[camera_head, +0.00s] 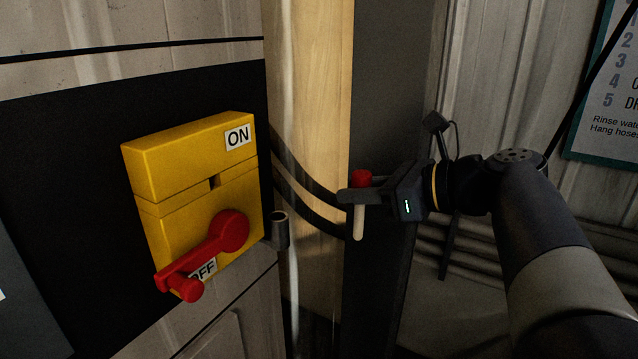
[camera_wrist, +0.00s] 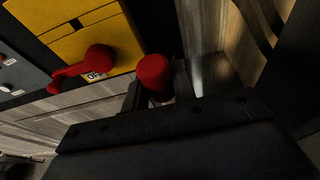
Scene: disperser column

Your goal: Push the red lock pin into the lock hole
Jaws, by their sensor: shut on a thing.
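The lock pin has a red head and a pale shaft (camera_head: 359,221). My gripper (camera_head: 358,195) is shut on it in the head view, with the shaft hanging upright below the fingers. The red head (camera_wrist: 153,75) also shows between the fingers in the wrist view. The yellow switch box (camera_head: 180,165) is at the left, apart from the pin. Its red lever (camera_head: 205,255) points down-left, over the OFF label. A small slot (camera_head: 213,183) shows in the box's front. A small grey cylindrical holder (camera_head: 280,230) sticks out by the box's lower right. I cannot tell which opening is the lock hole.
A wooden post (camera_head: 320,110) stands behind, between the box and my gripper. Dark cables (camera_head: 305,200) curve across it. A green-edged sign (camera_head: 605,100) hangs on the right wall. The space between the pin and the box looks free.

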